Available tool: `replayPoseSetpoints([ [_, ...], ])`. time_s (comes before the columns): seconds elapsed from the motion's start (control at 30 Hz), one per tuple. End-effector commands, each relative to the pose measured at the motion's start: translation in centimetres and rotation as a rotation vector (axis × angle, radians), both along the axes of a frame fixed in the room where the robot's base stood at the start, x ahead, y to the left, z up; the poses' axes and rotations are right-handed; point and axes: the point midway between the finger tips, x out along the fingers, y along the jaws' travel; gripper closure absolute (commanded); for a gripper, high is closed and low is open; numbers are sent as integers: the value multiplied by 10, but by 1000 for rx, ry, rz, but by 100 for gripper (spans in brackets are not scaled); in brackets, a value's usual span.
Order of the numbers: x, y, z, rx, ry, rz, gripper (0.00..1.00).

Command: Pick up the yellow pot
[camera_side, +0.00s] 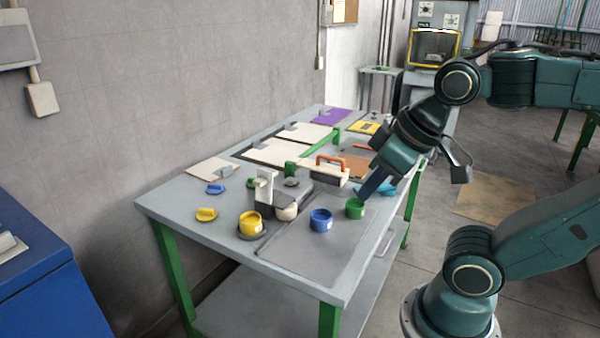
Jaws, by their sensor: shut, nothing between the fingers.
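The yellow pot (250,224) stands upright on a dark round base near the front left of the grey table, left of a blue pot (320,220). A green pot (355,208) stands further right. My gripper (366,192) is shut and empty. It points down and left, close above the green pot and well to the right of the yellow pot. Whether its tips touch the green pot, I cannot tell.
A grey and white device (265,190) stands right behind the yellow pot. A yellow lid (207,214) and a blue lid (215,188) lie to its left. An orange-handled brush (330,172) lies further back. The table's front right surface (310,252) is clear.

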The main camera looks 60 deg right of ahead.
Motion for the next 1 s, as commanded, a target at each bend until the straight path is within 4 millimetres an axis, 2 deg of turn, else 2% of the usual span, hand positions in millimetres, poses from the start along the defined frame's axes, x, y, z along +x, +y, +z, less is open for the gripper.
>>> replayPoseSetpoints([
  [0.37, 0, 0, 0, -1, 0, 0, 100],
  [0.77, 0, 0, 0, -1, 0, 0, 21],
  [1.0, 0, 0, 0, -1, 0, 0, 21],
])
